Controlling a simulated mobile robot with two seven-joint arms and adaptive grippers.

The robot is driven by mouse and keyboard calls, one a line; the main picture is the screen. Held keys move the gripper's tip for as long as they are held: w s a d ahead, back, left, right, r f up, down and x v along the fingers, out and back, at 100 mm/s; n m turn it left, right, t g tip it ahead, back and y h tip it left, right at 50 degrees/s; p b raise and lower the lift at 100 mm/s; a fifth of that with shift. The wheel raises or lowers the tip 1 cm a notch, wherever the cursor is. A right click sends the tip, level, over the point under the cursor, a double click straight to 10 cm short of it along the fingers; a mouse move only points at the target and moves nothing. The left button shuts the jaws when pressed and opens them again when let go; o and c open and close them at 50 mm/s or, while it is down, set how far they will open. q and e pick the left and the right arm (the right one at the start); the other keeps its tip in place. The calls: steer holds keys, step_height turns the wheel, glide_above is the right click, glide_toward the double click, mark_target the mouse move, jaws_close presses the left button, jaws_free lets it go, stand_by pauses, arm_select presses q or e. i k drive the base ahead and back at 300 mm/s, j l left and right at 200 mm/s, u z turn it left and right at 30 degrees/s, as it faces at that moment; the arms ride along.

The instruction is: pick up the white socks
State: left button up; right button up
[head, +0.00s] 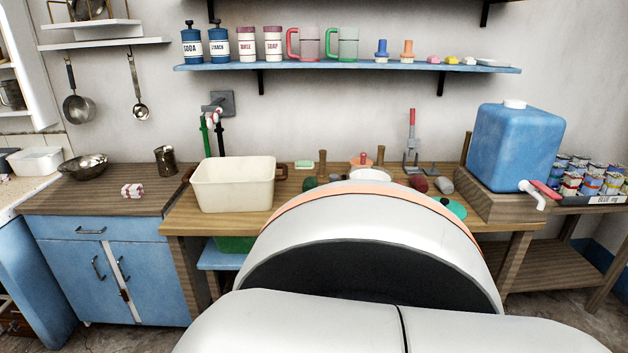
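A small white bundle with red marks (132,190) lies on the brown wooden top of the blue cabinet at the left. It may be the rolled white socks, but it is too small to tell for sure. No other sock-like thing shows. Neither of my grippers is in view. A large white rounded part of my own body fills the lower middle and hides much of the bench front.
A metal bowl (83,166) and a dark metal can (165,160) stand near the bundle. A cream basin (233,184) sits on the wooden bench (187,221) to the right. A blue water tank (516,147) stands farther right. The cabinet top's front is clear.

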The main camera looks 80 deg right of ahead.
mark_target(444, 183)
steer(key=z, duration=3.1)
